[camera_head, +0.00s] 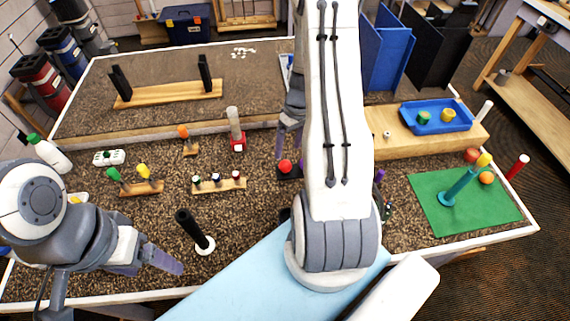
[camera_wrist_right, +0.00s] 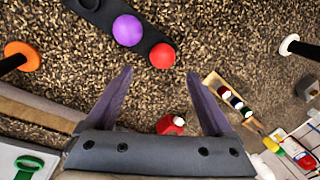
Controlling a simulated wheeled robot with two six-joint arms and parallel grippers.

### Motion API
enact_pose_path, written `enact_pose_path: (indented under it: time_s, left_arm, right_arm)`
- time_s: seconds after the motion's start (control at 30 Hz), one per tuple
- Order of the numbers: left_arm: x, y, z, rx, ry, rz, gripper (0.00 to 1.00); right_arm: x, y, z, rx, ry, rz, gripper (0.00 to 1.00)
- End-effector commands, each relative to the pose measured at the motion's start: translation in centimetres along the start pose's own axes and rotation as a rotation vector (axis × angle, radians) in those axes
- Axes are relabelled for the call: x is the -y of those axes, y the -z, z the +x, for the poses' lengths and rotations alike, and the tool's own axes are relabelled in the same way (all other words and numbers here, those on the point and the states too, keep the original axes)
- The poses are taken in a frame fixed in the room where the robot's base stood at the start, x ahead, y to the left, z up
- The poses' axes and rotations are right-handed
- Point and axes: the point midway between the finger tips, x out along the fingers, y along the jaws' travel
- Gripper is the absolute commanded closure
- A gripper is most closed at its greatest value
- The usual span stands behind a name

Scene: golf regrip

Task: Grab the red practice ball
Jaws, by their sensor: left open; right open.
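A small red ball (camera_head: 284,166) sits on a dark holder (camera_head: 288,174) near the middle of the table, partly hidden by my right arm. In the right wrist view the red ball (camera_wrist_right: 162,55) rests at the end of the dark holder, beside a purple ball (camera_wrist_right: 127,30). My right gripper (camera_head: 289,148) is open and empty, its fingers just behind the ball in the head view. In the wrist view the ball lies ahead, between the lines of the open fingers (camera_wrist_right: 159,82). My left gripper (camera_head: 155,264) is open and empty at the front left.
Another reddish ball (camera_head: 472,155) is by the green mat (camera_head: 425,190), near an orange ball (camera_head: 487,178) and a teal post (camera_head: 458,187). A black upright grip (camera_head: 191,228) and a wooden rack (camera_head: 230,185) stand left of the holder.

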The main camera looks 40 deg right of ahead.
Motion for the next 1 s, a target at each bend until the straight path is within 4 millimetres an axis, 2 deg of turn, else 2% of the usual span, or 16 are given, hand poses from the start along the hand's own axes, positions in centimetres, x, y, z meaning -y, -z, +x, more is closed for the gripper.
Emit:
enact_pose_path:
  time_s: [0.27, 0.4, 0.53, 0.67, 0.87, 1.0]
  left_arm:
    - [-0.1, 0.1, -1.1, 0.000, 0.000, 0.000, 0.19]
    - [-0.2, 0.1, -2.2, 0.000, 0.000, 0.002, 0.19]
    - [-0.2, 0.1, -2.4, 0.000, 0.000, 0.003, 0.19]
    - [-0.2, 0.1, -2.5, 0.000, 0.000, 0.004, 0.19]
    - [-0.2, 0.1, -2.4, 0.000, 0.000, 0.004, 0.19]
    - [-0.2, 0.1, -2.4, 0.000, 0.000, 0.003, 0.19]
  right_arm:
    - [0.3, -0.2, 2.1, 0.003, 0.001, 0.000, 0.14]
    - [0.5, -0.7, 4.0, 0.006, 0.003, 0.000, 0.14]
    - [0.5, -0.6, 5.8, 0.003, 0.001, 0.000, 0.14]
    - [0.4, -0.6, 6.5, 0.002, -0.001, 0.000, 0.14]
    - [0.3, -0.6, 6.6, 0.001, -0.002, 0.000, 0.14]
    - [0.3, -0.6, 6.5, 0.001, -0.002, 0.000, 0.67]
